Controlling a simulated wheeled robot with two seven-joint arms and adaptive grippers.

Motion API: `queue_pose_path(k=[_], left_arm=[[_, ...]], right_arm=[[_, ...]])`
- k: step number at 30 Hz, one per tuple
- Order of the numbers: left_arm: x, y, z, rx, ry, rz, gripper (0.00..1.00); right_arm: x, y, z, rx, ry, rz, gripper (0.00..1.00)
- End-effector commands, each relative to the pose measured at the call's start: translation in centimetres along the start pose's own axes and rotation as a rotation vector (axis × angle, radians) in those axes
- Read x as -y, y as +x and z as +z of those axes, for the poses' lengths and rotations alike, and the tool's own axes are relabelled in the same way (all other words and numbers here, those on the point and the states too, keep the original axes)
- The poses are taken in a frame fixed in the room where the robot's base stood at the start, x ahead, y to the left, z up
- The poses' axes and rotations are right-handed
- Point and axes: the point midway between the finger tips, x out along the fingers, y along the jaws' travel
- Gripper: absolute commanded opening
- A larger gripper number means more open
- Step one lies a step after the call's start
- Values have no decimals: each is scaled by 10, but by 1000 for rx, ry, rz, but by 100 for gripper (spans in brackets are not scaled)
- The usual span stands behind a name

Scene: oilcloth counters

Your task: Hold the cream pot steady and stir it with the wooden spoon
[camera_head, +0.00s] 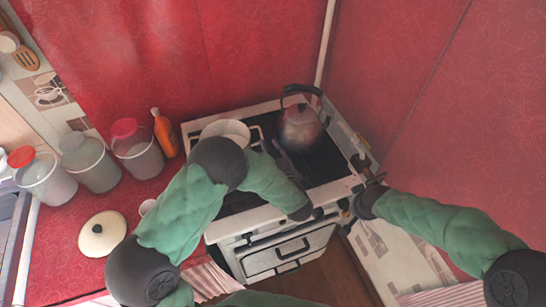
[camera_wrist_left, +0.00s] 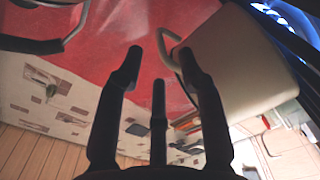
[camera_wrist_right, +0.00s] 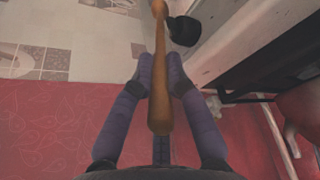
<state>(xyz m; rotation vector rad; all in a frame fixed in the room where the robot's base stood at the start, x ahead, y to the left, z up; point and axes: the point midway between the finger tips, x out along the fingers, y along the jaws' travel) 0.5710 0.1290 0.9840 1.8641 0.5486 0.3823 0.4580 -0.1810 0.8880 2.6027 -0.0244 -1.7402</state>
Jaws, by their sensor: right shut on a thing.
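The cream pot (camera_head: 224,129) stands at the back left of the stove, partly hidden by my left arm. My right gripper (camera_head: 374,185) is at the stove's right front corner. In the right wrist view it (camera_wrist_right: 160,75) is shut on the wooden spoon (camera_wrist_right: 159,105); the spoon's far end is out of view.
A metal kettle (camera_head: 300,126) stands at the back right of the stove (camera_head: 330,192). A cream lid (camera_head: 102,234) and small cup (camera_head: 147,206) are on the red counter at left. Jars (camera_head: 90,165) and an orange bottle (camera_head: 165,135) stand behind. A black knob (camera_wrist_right: 184,30) is beside the spoon.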

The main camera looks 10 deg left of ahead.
Motion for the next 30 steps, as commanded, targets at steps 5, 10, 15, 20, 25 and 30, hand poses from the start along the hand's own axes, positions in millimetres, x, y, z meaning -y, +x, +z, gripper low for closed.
queue_pose_path(k=[5,10,15,20,25,30], left_arm=[[2,31,0,-2,0,-2,38],[2,54,0,-1,1,-2,38],[1,67,0,0,1,-1,38],[0,70,0,1,2,0,38],[0,70,0,1,2,0,38],[0,70,0,1,2,0,2]], right_arm=[[0,4,2,0,0,0,0],[0,7,3,0,0,0,0],[0,8,3,0,0,0,0],[0,8,3,0,0,0,0],[0,8,3,0,0,0,0],[0,8,3,0,0,0,0]])
